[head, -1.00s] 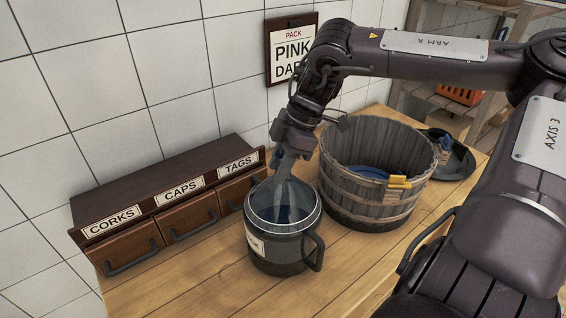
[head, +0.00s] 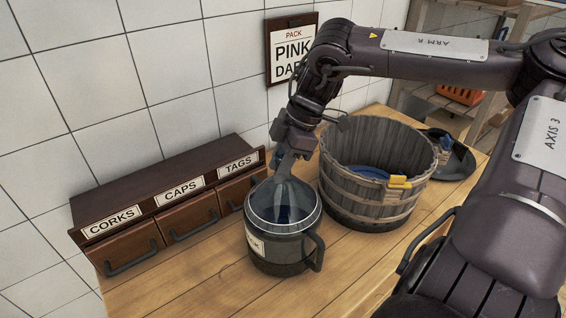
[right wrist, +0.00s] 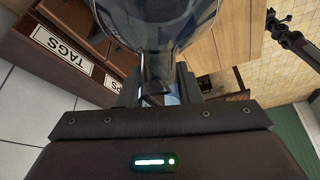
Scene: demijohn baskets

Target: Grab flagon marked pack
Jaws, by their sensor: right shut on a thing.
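A glass flagon (head: 285,205) with a clear domed shoulder sits in a dark round holder (head: 280,262) with a side handle, on the wooden bench. A white label (head: 255,244) on the holder's left side is partly turned away; its last letter looks like K. My right gripper (head: 287,168) comes from above and is shut on the flagon's neck. In the right wrist view the glass neck (right wrist: 158,75) runs between the jaws. A wall sign (head: 292,50) reads PACK, PINK and a second line starting DA, partly hidden by my arm. My left gripper is not in view.
A wooden tub (head: 375,170) with blue contents and a yellow item stands right behind the flagon. A drawer unit (head: 165,190) marked CORKS, CAPS, TAGS lines the tiled wall. A dark tray (head: 458,160) lies beyond the tub. The bench front (head: 190,290) is bare.

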